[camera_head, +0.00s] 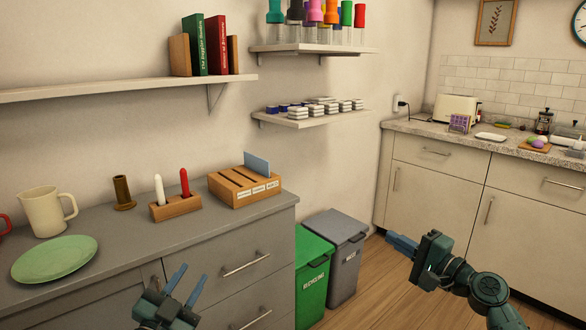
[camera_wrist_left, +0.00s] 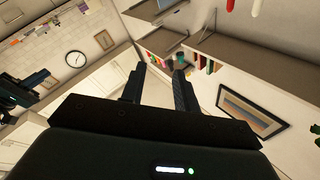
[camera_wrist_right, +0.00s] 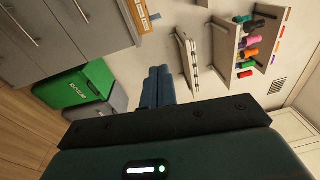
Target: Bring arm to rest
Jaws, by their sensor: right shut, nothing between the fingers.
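My left gripper (camera_head: 187,282) is at the bottom of the head view, in front of the grey drawer cabinet. Its two fingers stand apart with nothing between them, and the left wrist view also shows the gap (camera_wrist_left: 158,82). My right gripper (camera_head: 402,244) is at the lower right of the head view, in front of the bins and the far counter, with its fingers pointing left. Its fingers are together in the right wrist view (camera_wrist_right: 158,84), with nothing held. The right arm comes in from the bottom right. Neither gripper touches anything that I can see.
The grey cabinet (camera_head: 220,232) carries a green plate (camera_head: 55,259), a cream mug (camera_head: 46,211) and wooden holders. A green bin (camera_head: 312,270) and a grey bin (camera_head: 344,250) stand beside it. Shelves (camera_head: 120,88) hang above. Wood floor (camera_head: 375,290) shows between the bins and the far counter (camera_head: 425,180).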

